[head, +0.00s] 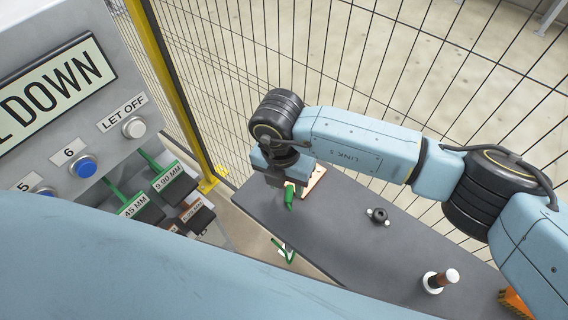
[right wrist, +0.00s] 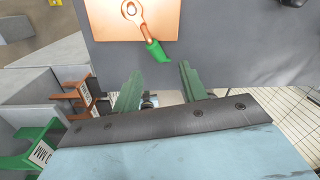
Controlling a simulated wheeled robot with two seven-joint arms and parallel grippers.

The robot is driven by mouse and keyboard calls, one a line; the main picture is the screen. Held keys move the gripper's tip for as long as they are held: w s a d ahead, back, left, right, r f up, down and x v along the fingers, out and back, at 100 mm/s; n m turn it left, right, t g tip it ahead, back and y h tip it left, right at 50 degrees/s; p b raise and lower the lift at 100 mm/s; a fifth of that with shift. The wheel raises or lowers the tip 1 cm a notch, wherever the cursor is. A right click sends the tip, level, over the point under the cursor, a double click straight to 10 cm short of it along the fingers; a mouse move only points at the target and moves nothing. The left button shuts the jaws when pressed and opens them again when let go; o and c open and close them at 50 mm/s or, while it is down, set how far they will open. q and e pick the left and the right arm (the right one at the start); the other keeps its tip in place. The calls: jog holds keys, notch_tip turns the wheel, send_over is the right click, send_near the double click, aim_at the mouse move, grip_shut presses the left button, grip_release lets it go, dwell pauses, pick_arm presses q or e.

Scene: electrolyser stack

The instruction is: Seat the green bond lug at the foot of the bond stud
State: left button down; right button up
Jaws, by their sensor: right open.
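The bond lug has a copper ring end (right wrist: 132,10) and a green sleeve (right wrist: 158,50). In the right wrist view it lies over a copper plate (right wrist: 105,25), its sleeve reaching past the plate's lower edge. A small pale spot shows in the ring's hole; I cannot tell whether the ring is fully down around the stud. In the head view the green sleeve (head: 290,197) shows just below my right gripper (head: 287,180), beside the copper plate (head: 314,182). In the right wrist view my right gripper (right wrist: 161,84) is open and empty, its jaws apart from the sleeve. My left gripper is out of view.
The grey table (head: 345,230) holds a small dark knobbed part (head: 378,215) and a white-and-brown post (head: 440,280). A button panel (head: 60,110) with labelled green gauges (head: 135,205) stands left. A wire fence (head: 350,60) runs behind.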

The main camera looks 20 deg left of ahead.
aim_at(288, 197)
jog(key=shift+d+f, duration=0.15)
jog(key=shift+f, duration=2.25)
grip_shut()
